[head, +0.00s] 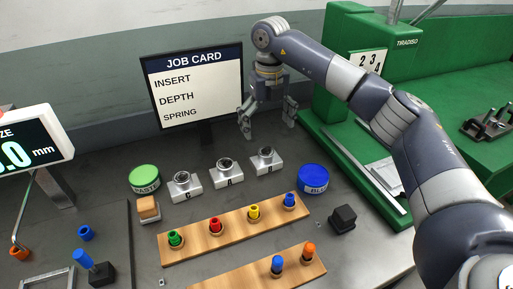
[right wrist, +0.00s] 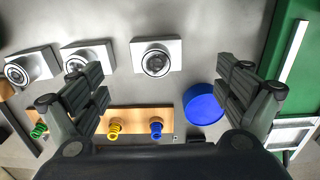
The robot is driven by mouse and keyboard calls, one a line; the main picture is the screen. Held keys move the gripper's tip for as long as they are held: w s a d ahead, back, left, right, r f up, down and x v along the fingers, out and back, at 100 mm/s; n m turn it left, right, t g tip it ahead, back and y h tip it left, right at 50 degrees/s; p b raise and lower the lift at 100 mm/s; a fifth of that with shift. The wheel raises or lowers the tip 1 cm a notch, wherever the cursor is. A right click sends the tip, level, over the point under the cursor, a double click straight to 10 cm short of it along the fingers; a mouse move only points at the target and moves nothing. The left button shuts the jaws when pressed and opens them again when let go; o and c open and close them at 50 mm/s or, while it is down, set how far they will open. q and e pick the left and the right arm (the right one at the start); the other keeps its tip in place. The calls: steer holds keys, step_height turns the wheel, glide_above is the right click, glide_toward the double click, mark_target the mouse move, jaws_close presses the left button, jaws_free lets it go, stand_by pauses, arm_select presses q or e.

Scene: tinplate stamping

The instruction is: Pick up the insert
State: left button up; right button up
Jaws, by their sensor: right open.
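Nothing in view is clearly labelled as the insert; the word shows only on the job card (head: 193,85). Three pale blocks with round metal dies and letters stand in a row: left (head: 184,186), middle (head: 225,172) and right (head: 265,160). The right block also shows in the right wrist view (right wrist: 156,60), between and beyond my fingers. Green (head: 175,238), red (head: 214,225), yellow (head: 254,212) and blue (head: 290,200) coloured pieces sit in a wooden strip. My right gripper (head: 268,124) is open and empty, above the bench behind the blocks. My left gripper is out of view.
A green pad (head: 144,178) and a blue pad (head: 313,178) flank the blocks. A front wooden strip (head: 240,278) holds blue and orange pieces. A dark block (head: 343,218) stands right. The green press (head: 345,110) is close to my right arm. A display (head: 40,138) stands left.

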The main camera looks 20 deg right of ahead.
mark_target(267, 151)
steer(key=f, duration=0.4)
steer(key=shift+s+f, duration=0.25)
steer(key=shift+s, duration=0.05)
steer(key=shift+a+f+p, duration=0.1)
steer(key=shift+f+p, duration=0.3)
steer(key=shift+f, duration=0.2)
steer(key=f, duration=0.2)
steer(key=f+p, duration=0.1)
steer(key=shift+s+a+f, duration=0.25)
steer(key=shift+s, duration=0.1)
steer(key=shift+f, duration=0.65)
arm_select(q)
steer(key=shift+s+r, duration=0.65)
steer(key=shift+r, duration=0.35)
arm_select(e)
steer(key=shift+r, duration=0.1)
steer(key=c, duration=1.6)
